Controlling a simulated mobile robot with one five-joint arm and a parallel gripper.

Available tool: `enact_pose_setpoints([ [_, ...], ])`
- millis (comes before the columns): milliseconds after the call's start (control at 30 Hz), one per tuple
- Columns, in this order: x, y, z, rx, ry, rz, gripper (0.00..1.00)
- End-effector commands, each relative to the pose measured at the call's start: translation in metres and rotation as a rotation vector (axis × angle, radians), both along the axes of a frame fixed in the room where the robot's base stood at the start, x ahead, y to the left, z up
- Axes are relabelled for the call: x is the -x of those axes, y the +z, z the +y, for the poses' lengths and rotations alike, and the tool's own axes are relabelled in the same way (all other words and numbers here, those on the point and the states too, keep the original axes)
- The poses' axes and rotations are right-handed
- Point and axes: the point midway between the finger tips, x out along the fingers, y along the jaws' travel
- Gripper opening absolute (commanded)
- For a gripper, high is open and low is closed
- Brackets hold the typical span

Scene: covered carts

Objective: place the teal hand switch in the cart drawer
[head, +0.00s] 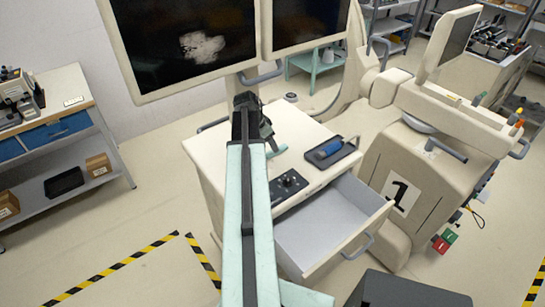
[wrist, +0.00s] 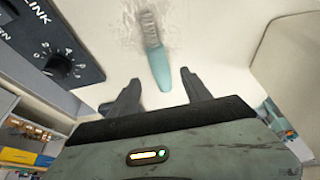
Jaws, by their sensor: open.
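The teal hand switch (wrist: 158,66) shows in the wrist view, with a grey ribbed end pointing away from me. It lies against a pale cream surface. My gripper (wrist: 160,82) is open, with one dark finger on each side of its near end. I cannot tell whether the fingers touch it. The cart drawer (head: 318,222) is pulled open at the front of the cart and looks empty.
A black knob panel (head: 289,186) is on the cart top, also at upper left in the wrist view (wrist: 52,45). A dark tray (head: 333,153) with a blue item sits at the right. Two monitors (head: 185,48) hang behind. A console marked 1 (head: 402,196) stands to the right.

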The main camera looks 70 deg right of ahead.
Motion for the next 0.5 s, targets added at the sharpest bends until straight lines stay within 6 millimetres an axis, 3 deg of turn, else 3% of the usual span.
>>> enact_pose_setpoints([
  [167,0.000,-0.008,-0.002,0.000,0.002,0.000,0.56],
  [400,0.006,-0.047,-0.014,-0.001,0.003,0.000,0.56],
  [500,0.008,-0.053,-0.017,-0.001,0.003,0.000,0.56],
])
